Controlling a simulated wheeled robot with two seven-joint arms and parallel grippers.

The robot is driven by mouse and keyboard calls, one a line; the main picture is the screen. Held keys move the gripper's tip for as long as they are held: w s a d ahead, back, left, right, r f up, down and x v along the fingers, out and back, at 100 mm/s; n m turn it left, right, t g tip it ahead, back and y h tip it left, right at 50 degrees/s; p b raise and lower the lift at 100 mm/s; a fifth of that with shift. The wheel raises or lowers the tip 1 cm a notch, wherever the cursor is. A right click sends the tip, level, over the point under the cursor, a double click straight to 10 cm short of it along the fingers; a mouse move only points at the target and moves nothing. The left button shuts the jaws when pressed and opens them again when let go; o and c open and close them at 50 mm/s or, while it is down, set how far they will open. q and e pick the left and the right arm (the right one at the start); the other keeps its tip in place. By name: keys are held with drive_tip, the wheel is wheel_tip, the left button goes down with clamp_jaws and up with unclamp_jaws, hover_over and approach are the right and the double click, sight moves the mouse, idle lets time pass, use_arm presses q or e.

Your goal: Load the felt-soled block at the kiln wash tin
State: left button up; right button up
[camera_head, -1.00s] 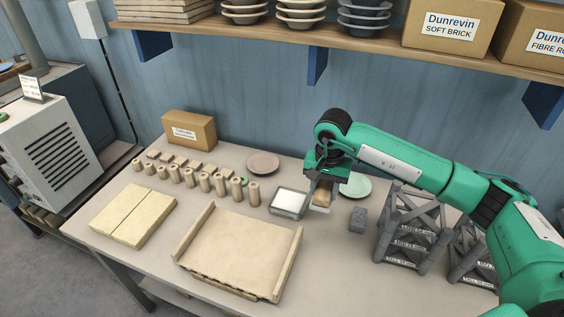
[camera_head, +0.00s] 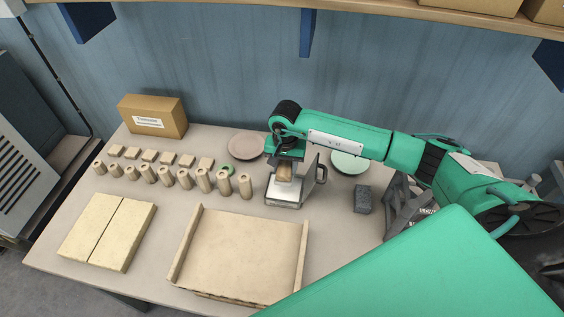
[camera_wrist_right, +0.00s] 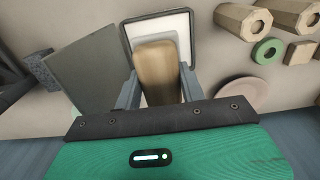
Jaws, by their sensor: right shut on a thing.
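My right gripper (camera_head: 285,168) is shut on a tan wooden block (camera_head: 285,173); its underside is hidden. The block also shows between the fingers in the right wrist view (camera_wrist_right: 157,70). The kiln wash tin (camera_head: 283,205) is a shallow square tray with white contents, on the table under the block. In the wrist view the tin's dark rim (camera_wrist_right: 126,42) frames the block's far end. I cannot tell whether the block touches the white wash. A grey plate (camera_head: 308,178) stands tilted at the tin's right side, and it shows left of the block in the wrist view (camera_wrist_right: 82,80). My left gripper is not in view.
Several clay posts (camera_head: 184,179) and small blocks stand left of the tin, with a green ring (camera_head: 227,170). A pink plate (camera_head: 246,145) and a pale green plate (camera_head: 350,163) lie behind. A beige tray (camera_head: 240,255) lies in front. A dark grey block (camera_head: 362,199) is right.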

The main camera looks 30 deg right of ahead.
drive_tip(key=shift+w+f, duration=0.25)
drive_tip(key=shift+f, duration=0.2)
drive_tip(key=shift+s+f+b, duration=0.2)
drive_tip(key=shift+f+b, duration=0.2)
drive_tip(key=shift+f, duration=0.45)
drive_tip(key=shift+f+b, duration=0.45)
drive_tip(key=shift+f, duration=1.3)
drive_tip(key=shift+f+b, duration=0.55)
drive_tip(key=shift+r+p, duration=1.2)
drive_tip(key=shift+r, duration=2.35)
